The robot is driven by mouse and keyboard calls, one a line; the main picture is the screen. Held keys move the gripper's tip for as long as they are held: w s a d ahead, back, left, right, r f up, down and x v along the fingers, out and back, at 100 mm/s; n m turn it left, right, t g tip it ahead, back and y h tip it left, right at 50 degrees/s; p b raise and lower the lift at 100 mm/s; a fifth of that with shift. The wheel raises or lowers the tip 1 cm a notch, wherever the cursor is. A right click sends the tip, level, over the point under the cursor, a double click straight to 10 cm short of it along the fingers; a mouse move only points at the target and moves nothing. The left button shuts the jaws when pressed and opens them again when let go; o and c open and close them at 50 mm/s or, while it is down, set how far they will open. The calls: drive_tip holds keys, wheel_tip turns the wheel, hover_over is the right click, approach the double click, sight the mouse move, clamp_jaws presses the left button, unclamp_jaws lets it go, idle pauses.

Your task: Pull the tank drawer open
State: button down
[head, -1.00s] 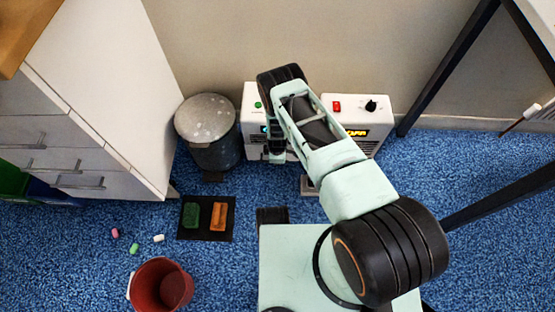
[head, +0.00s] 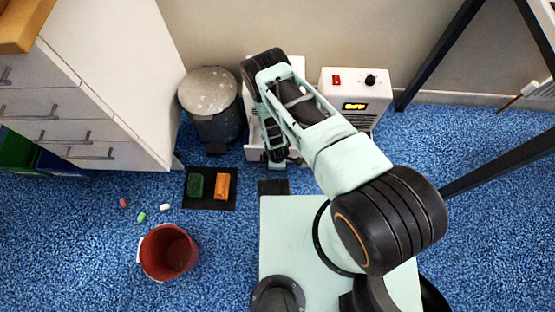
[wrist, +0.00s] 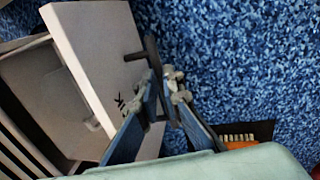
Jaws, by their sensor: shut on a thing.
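The white appliance (head: 352,95) stands against the wall in the head view, partly hidden behind my arm. Its tank drawer shows in the wrist view as a pale front panel (wrist: 88,52) with a dark bar handle (wrist: 150,52). The drawer stands out from the body, with an open grey cavity (wrist: 45,85) behind the panel. My gripper (wrist: 163,82) is shut on the handle, one finger to each side. In the head view my gripper (head: 275,155) is low in front of the appliance's left part, and the handle is hidden there.
A grey bin (head: 212,118) stands left of the appliance. A black mat (head: 210,203) with a green and an orange block lies in front of the bin. A red bucket (head: 168,252) and small coloured pieces lie left. White drawers (head: 75,105) stand far left.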

drive_tip(key=c, duration=2)
unclamp_jaws()
drive_tip(key=shift+c, duration=0.2)
wheel_tip(320, 180, up, 12)
drive_tip(key=s, duration=0.2)
drive_tip(key=shift+s+f, duration=0.15)
drive_tip(key=shift+s, duration=0.05)
